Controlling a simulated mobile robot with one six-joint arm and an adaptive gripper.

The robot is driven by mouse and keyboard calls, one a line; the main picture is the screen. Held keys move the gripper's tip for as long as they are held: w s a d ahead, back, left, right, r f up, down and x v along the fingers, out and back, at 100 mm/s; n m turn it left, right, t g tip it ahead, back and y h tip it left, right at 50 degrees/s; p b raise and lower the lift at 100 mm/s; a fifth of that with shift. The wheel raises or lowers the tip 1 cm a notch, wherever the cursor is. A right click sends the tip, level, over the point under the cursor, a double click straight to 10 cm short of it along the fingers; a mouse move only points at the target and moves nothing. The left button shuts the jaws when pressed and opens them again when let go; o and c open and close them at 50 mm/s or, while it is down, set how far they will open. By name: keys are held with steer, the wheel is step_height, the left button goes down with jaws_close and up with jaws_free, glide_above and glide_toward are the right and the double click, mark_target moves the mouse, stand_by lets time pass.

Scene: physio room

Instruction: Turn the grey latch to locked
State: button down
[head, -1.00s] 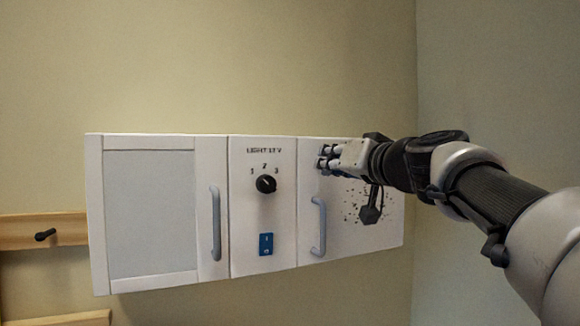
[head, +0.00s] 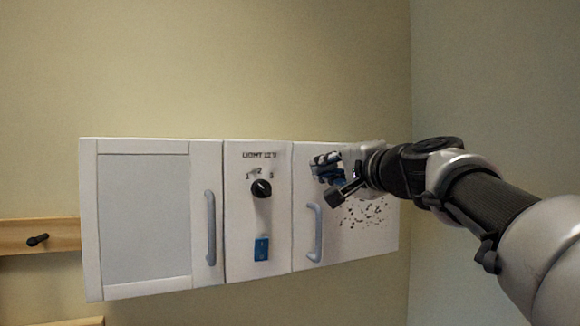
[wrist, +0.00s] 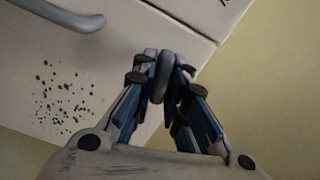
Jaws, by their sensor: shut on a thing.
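The grey latch (wrist: 162,78) shows in the wrist view as a small rounded grey piece near the edge of the white cabinet door (wrist: 40,75). My gripper (wrist: 161,72) is shut on it, with a fingertip on either side. In the head view my gripper (head: 322,168) is at the upper part of the right-hand door (head: 350,245). There the fingers and wrist hide the latch. Any lock marking by the latch is hidden or too small to read.
The middle panel has a black knob (head: 261,188) and a blue switch (head: 261,248). The left door (head: 145,215) is closed. A wooden rail with a peg (head: 38,240) is at far left.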

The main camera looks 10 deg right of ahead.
steer(key=shift+m, duration=1.4)
steer(key=c, duration=1.7)
jaws_free()
steer(key=shift+o, duration=0.2)
steer(key=shift+d, duration=0.1)
steer(key=v, duration=0.7)
steer(key=shift+s, duration=0.25)
